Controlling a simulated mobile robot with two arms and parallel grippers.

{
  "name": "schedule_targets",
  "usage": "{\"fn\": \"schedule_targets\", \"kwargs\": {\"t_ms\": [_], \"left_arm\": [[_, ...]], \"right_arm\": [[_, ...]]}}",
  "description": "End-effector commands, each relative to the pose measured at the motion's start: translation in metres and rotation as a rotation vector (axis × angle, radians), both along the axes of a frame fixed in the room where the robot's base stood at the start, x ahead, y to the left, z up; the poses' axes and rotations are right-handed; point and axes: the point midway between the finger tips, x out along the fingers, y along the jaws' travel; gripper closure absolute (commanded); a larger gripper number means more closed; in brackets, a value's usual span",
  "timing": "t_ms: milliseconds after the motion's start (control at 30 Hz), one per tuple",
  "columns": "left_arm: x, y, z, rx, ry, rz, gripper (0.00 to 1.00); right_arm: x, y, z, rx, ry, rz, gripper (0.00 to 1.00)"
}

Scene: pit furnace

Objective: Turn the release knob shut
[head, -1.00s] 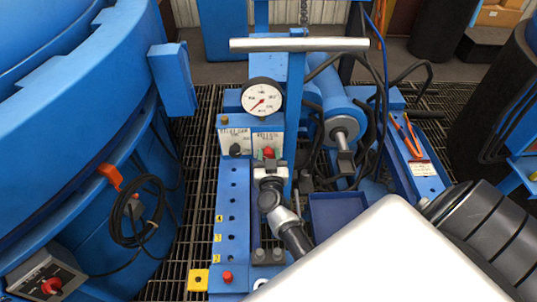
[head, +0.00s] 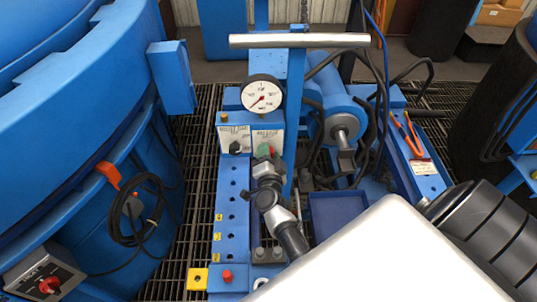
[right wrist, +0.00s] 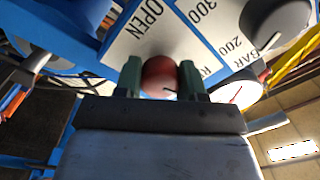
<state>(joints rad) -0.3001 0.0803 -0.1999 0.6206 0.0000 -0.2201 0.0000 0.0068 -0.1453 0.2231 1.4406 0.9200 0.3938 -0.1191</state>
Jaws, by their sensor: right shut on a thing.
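The red release knob (right wrist: 158,75) sits on a white label plate with the word OPEN, on the front of the small blue pump block. My right gripper (right wrist: 160,82) is shut on the knob, with one green-tipped finger on each side of it. In the head view my right gripper (head: 266,154) reaches up to the right half of the block's front, below the gauge. There the fingers cover most of the knob. My left gripper is not in view.
A black knob (head: 236,147) is left of the gripper on the same block. A pressure gauge (head: 261,94) stands above, and a pump lever with a silver crossbar (head: 300,41) rises close behind. A blue tray (head: 338,210) lies to the right. A large blue furnace body (head: 75,120) fills the left.

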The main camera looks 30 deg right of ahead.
Motion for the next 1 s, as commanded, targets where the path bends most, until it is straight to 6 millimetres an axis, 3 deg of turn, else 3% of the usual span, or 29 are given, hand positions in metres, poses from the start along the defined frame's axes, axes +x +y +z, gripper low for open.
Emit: {"fn": "schedule_targets", "kwargs": {"t_ms": [300, 900, 933, 1000], "left_arm": [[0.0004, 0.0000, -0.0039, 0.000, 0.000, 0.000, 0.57], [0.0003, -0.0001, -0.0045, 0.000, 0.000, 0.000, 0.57], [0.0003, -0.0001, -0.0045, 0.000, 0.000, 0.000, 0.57], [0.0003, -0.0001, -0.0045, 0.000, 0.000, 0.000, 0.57]], "right_arm": [[-0.0002, 0.0006, -0.0015, 0.130, -0.076, 0.001, 0.84], [-0.0002, 0.0005, -0.0010, 0.165, -0.098, 0.000, 0.84], [-0.0002, 0.0005, -0.0010, 0.165, -0.098, 0.000, 0.59], [-0.0002, 0.0006, -0.0010, 0.164, -0.098, 0.001, 0.48]]}}
